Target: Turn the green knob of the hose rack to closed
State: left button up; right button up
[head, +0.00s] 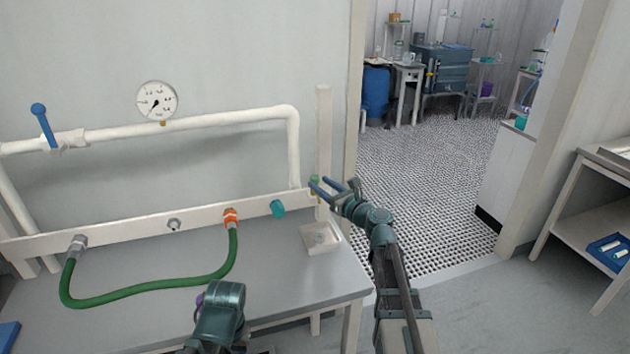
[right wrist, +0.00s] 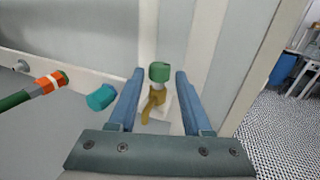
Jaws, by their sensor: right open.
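The hose rack is a long white rail (head: 130,229) across the back of the grey bench. The green knob (head: 314,180) sits at its right end by a white post. In the right wrist view the green knob (right wrist: 160,71) stands on a brass-coloured tap body (right wrist: 152,101). My right gripper (head: 328,184) is open and points at the knob. In its wrist view the knob appears between and beyond the two blue fingers (right wrist: 157,75), and I see no contact. Part of my left arm shows at the bottom, but its fingers do not show.
A green hose (head: 150,295) hangs from the rail, with an orange-banded coupling (head: 231,217). A teal fitting (head: 278,208) sits left of the knob. A small white tray (head: 331,246) is below. White pipes with a gauge (head: 157,101) and blue-handled valve (head: 43,123) run above.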

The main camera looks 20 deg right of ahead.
aim_at(318, 182)
jog(key=shift+x, duration=1.85)
jog(key=shift+s, duration=0.1)
grip_shut()
